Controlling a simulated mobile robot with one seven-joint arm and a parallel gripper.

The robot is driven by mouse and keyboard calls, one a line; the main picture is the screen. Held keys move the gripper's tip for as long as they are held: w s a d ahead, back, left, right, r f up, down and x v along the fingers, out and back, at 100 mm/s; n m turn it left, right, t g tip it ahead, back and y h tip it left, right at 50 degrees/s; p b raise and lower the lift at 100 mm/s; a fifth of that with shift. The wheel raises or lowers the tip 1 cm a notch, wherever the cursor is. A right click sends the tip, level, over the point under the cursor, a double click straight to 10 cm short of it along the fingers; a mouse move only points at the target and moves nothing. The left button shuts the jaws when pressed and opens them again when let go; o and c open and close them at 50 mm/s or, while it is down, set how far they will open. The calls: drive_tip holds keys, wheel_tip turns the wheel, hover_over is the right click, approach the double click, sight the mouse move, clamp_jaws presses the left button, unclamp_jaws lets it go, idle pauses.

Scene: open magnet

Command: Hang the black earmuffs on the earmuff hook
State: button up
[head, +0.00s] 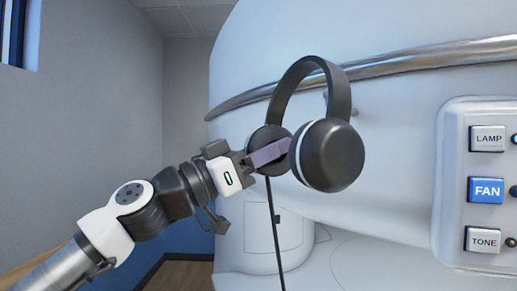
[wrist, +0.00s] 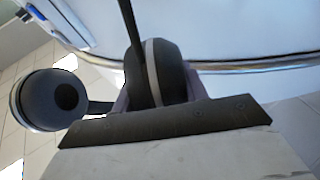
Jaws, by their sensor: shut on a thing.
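The black earmuffs (head: 338,92) are upright in the head view, headband arched at the top and two round cups below. My gripper (head: 268,153) is shut on the left cup, with a pale purple finger across it. In the wrist view, a cup with a grey ring (wrist: 160,72) sits between my fingers (wrist: 155,90), and the other cup (wrist: 55,100) hangs free at the left. A small grey piece (head: 354,110) shows just right of the headband, against the white machine; it may be the earmuff hook, mostly hidden behind the earmuffs.
The large white magnet housing (head: 400,170) with a chrome rail (head: 430,58) stands close behind the earmuffs. A panel with LAMP, FAN and TONE buttons (head: 487,190) is at the right. A black cord (head: 275,235) hangs below the gripper. The left side by the grey wall is open.

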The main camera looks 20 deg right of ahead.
drive_tip(key=w+d+f+b, duration=0.1)
drive_tip(key=w+d+f, duration=0.2)
drive_tip(key=d, duration=0.4)
drive_tip(key=shift+d+f, duration=0.15)
drive_tip(key=shift+f, duration=0.25)
idle(0.7)
drive_tip(key=shift+w, duration=0.1)
idle(0.5)
drive_tip(key=o, duration=1.2)
drive_tip(key=shift+o, duration=0.2)
drive_tip(key=shift+f, duration=0.1)
